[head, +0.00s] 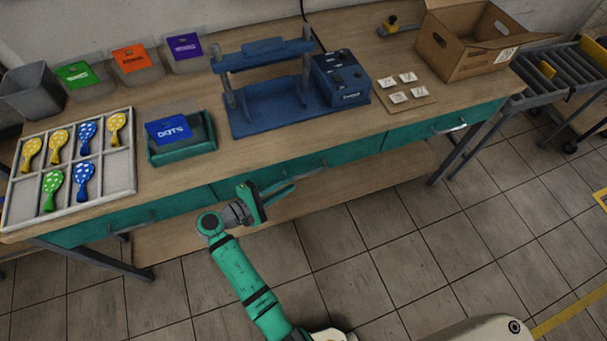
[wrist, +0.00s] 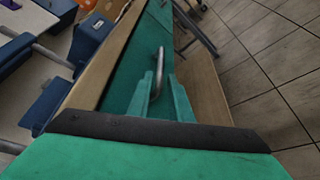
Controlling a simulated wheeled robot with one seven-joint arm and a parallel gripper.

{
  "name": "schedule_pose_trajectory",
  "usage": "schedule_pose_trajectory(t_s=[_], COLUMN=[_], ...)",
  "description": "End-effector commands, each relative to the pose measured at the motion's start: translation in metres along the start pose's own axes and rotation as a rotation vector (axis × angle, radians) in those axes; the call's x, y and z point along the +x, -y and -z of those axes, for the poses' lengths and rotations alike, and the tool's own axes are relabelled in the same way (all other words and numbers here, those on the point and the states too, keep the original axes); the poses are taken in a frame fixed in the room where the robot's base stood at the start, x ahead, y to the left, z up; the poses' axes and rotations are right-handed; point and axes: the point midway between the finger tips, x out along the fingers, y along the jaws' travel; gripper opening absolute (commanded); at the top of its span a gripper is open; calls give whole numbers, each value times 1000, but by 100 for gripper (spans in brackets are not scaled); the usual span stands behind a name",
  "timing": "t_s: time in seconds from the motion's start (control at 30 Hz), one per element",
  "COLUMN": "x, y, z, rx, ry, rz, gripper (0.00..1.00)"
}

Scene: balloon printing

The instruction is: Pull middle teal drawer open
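The middle teal drawer (head: 350,150) is in the front of the workbench and looks closed. In the wrist view its teal front (wrist: 140,65) runs up the middle, with a silver bar handle (wrist: 158,68) on it. My gripper (head: 276,194) is in front of this drawer, toward its left part, in the head view. Its two teal fingers are spread apart in the wrist view (wrist: 158,88). The handle appears in line with the gap between the fingers. I cannot tell whether the fingertips reach around it. Nothing is held.
The right teal drawer (head: 410,136) and left teal drawer (head: 170,207) look closed. The wooden bench top (head: 320,128) holds a balloon tray (head: 70,133), a blue press (head: 270,108) and a cardboard box (head: 465,45). A lower shelf (head: 365,180) lies beneath. The tiled floor in front is clear.

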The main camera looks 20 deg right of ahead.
Motion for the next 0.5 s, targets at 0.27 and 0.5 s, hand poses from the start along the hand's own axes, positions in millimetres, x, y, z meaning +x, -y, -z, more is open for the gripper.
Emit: schedule_pose_trajectory(t_s=[0.27, 0.5], x=[50, 74], y=[1, 1], z=[0, 0], rx=[1, 0], ry=[1, -1], rz=[3, 2], gripper=[19, 19])
